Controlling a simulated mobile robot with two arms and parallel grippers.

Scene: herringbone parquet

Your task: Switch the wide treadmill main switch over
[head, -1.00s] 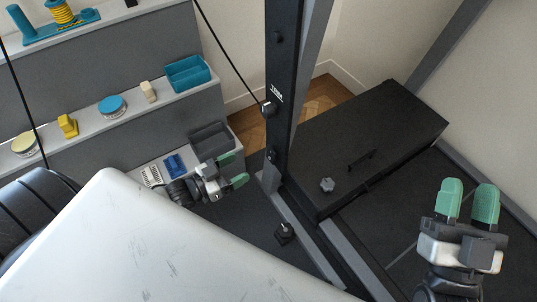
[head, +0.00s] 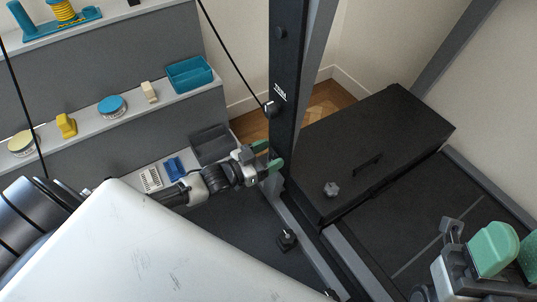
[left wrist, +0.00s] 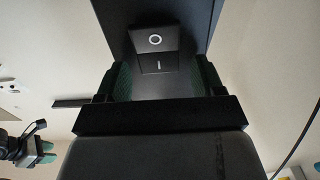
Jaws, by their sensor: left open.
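The main switch is a black rocker in the left wrist view (left wrist: 156,48), with a white O on its upper half and a white I on its lower half. The halves lie at an angle to each other. It sits on a dark upright post (head: 285,95); in the head view my gripper covers that spot. My left gripper (head: 273,157) is open and empty at the post, its green fingers on either side of the switch in the left wrist view (left wrist: 164,82). Contact cannot be told. My right gripper (head: 508,250) is open and empty at the lower right, partly cut off.
A small knob (head: 269,108) sits higher on the post. A black box (head: 385,145) with a handle and a grey knob (head: 331,189) stands to the right. Grey shelves (head: 140,65) on the left hold a teal bin (head: 190,74) and small items. A black foot piece (head: 286,240) lies below.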

